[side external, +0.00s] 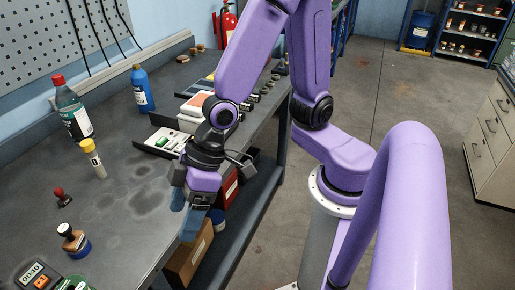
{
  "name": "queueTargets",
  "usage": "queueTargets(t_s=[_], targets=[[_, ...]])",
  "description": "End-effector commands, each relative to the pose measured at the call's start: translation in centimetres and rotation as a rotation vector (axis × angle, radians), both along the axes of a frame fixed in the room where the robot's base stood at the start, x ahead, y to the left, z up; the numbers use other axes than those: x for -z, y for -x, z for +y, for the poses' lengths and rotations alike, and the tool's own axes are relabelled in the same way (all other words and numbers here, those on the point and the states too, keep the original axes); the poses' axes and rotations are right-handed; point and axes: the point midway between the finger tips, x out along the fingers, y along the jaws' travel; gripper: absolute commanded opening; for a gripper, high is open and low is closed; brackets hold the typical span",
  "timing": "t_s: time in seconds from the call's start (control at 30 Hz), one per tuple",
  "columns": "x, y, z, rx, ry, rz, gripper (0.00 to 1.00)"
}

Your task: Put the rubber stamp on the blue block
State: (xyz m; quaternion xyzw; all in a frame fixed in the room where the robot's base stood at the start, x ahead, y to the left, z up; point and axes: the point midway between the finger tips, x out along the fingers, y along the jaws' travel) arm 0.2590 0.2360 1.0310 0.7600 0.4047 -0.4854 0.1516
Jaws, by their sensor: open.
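A small red stamp-shaped piece (62,197) with a knob handle stands on the bench at the left; it looks like the rubber stamp. Below it, a brown-knobbed piece with a pale band (69,233) stands on or against a dark blue round piece; I cannot tell which. My gripper (194,208) is open, pointing down at the bench's right edge, well to the right of both pieces. A light blue shape (189,226) shows under and beside it; I cannot tell whether it is the blue block or part of the gripper. Nothing is visibly held.
A yellow-capped vial (93,158), a red-capped bottle (75,115) and a blue bottle (143,88) stand on the bench (125,235). A meter (36,275) is at the lower left. A tray (160,142) lies behind my gripper. The middle of the bench is clear.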

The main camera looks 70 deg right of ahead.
Motion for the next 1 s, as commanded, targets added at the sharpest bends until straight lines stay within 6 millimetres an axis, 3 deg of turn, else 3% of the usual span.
queueTargets(t_s=[0.2,0.3,0.43,0.6,1.0], targets=[[-2.2,5.6,-8.6,-0.160,0.220,0.088,0.78],[-3.0,7.4,-12.5,-0.206,0.325,0.108,0.78],[-3.7,8.9,-16.2,-0.237,0.428,0.122,0.78],[-4.0,9.5,-18.2,-0.250,0.487,0.128,0.78],[-4.0,9.6,-18.3,-0.250,0.491,0.131,0.78]])
